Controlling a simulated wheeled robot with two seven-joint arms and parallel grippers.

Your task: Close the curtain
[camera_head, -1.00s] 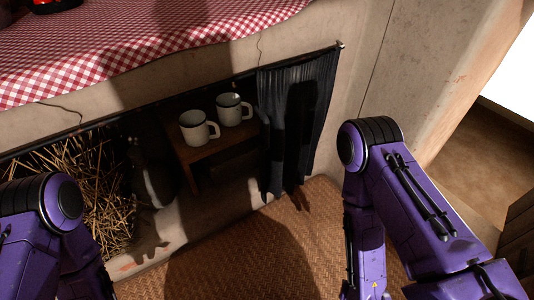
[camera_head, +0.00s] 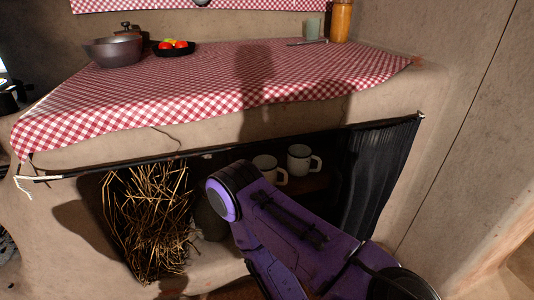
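A dark, pleated curtain (camera_head: 379,172) hangs from a thin black rod (camera_head: 250,142) below the counter. It is bunched at the right end, so most of the opening is uncovered. The rod runs across the opening to a white cord (camera_head: 22,184) at the left end. One of my purple arms comes in from the lower right and crosses in front of the opening, covering part of the mugs' shelf and the curtain's lower left. Its gripper is not visible, and my other arm is out of view.
Inside the opening are straw (camera_head: 150,222) at left and two white mugs (camera_head: 299,160) on a shelf. Above, the counter with a red checked cloth (camera_head: 215,80) carries a grey pot (camera_head: 112,50), a dark plate of vegetables (camera_head: 173,48) and an orange jar (camera_head: 341,20).

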